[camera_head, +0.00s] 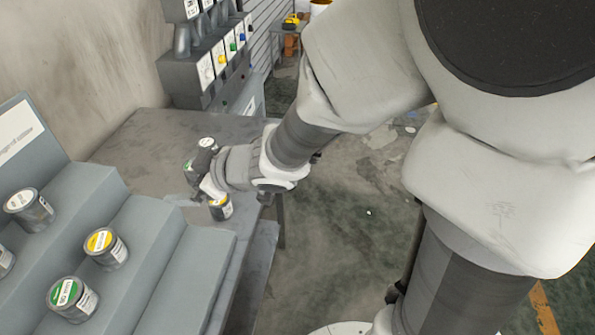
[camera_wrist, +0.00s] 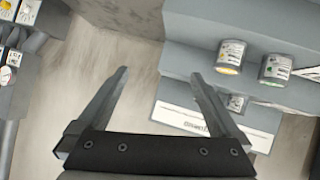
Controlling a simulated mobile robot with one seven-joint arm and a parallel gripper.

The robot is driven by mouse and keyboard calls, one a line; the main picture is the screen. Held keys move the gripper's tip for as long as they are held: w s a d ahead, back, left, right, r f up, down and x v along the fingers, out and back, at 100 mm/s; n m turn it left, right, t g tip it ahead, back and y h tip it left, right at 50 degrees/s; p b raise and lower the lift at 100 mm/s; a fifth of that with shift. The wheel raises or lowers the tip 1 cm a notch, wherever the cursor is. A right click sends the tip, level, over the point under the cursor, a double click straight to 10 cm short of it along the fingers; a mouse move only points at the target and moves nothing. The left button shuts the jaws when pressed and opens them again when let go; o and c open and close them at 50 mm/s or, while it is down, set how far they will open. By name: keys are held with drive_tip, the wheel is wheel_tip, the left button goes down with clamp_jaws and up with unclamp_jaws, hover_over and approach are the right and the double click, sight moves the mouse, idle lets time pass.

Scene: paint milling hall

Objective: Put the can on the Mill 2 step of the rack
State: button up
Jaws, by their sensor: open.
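The grey stepped rack (camera_head: 150,240) stands at the left in the head view, with several lidded cans on its steps: one white-lidded (camera_head: 28,208), one yellow-lidded (camera_head: 105,248), one green-lidded (camera_head: 72,298). A small dark can with a yellow mark (camera_head: 221,208) is beside the rack's right end, just below my wrist. A white-topped can (camera_head: 207,143) shows behind my wrist. I cannot read which step is Mill 2.
The grey table (camera_head: 145,140) has bare room behind the rack. A dispenser unit with coloured knobs (camera_head: 222,60) stands at the back against the wall.

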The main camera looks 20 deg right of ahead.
drive_tip(key=s+d+r+m+h, duration=0.1)
drive_tip(key=d+r+m+h, duration=0.15)
drive_tip(key=d, duration=0.35)
drive_tip(key=s+d+r+m+t+h, duration=0.1)
drive_tip(key=d+r+m+h, duration=0.1)
drive_tip(key=d+m+h, duration=0.3)
drive_tip(key=s+d+r+m+h, duration=0.1)
drive_tip(key=d+r+h, duration=0.15)
drive_tip(key=d, duration=0.55)
drive_tip(key=s+m+g+y, duration=0.1)
drive_tip(key=s+m+g, duration=0.2)
drive_tip(key=s, duration=1.1)
drive_tip(key=shift+d+r+g+y, duration=0.2)
drive_tip(key=shift+d+g+y, duration=0.05)
drive_tip(key=shift+g+y, duration=0.05)
drive_tip(key=shift+m, duration=0.25)
